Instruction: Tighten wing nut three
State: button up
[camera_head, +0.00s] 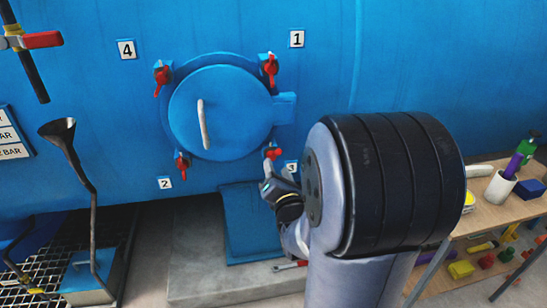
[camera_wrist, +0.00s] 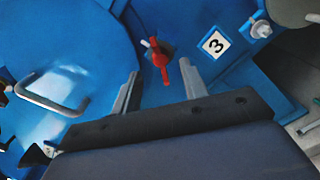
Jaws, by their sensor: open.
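Wing nut three is red and sits at the lower right of the round blue hatch (camera_head: 235,110), beside the label 3 (camera_head: 291,167). In the head view the nut (camera_head: 273,153) shows just above my gripper (camera_head: 268,170). In the wrist view the red nut (camera_wrist: 160,62) stands upright on its pale bolt, ahead of and between my two grey fingers. My gripper (camera_wrist: 160,82) is open and empty, with a finger on each side of the nut's line. I cannot tell how far the fingertips are from it. The label 3 (camera_wrist: 215,43) also shows in the wrist view.
Other red wing nuts sit by labels 1 (camera_head: 271,68), 2 (camera_head: 182,167) and 4 (camera_head: 161,77). The hatch has a pale handle (camera_head: 203,124). A shelf (camera_head: 490,213) with tools stands at right, and a funnel (camera_head: 58,130) on a bent pipe at left.

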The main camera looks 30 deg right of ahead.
aim_at(273, 156)
jog(key=shift+x, duration=2.8)
jog(key=shift+f, duration=0.1)
grip_shut()
